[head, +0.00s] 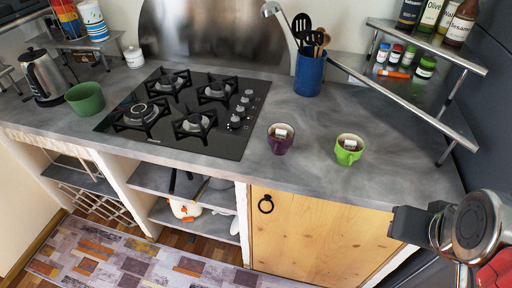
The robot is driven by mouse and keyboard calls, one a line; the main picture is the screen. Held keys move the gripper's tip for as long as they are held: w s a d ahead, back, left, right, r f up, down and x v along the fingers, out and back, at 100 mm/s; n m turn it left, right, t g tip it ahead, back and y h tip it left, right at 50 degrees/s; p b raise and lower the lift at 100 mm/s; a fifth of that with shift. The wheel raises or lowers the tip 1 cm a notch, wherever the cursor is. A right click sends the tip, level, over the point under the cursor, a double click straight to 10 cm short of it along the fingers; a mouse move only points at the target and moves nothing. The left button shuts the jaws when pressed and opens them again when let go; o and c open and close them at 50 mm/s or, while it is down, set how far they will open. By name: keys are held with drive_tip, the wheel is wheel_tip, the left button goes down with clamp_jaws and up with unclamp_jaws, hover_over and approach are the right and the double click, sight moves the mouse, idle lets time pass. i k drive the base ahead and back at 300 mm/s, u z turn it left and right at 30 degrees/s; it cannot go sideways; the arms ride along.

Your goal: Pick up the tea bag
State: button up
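A purple cup (279,146) and a green cup (347,157) stand upright on the right part of the grey counter. A small white piece, apparently a tea bag or its tag, shows at the mouth of the purple cup (281,133) and another at the mouth of the green cup (350,145). What lies inside the cups is too small to tell. My gripper (408,225) is at the lower right, apart from both cups, in front of the counter's right end. Its fingers cannot be told apart, and nothing is seen held in it.
A blue holder (309,75) with utensils stands behind the cups. A black gas hob (185,112) lies to their left. A metal corner shelf (415,100) with jars and bottles stands at the right back. The counter (395,180) around the green cup's right is clear.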

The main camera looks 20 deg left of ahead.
sight(281, 133)
drive_tip(key=u, duration=2.3)
drive_tip(key=i, duration=1)
drive_tip(key=u, duration=0.05)
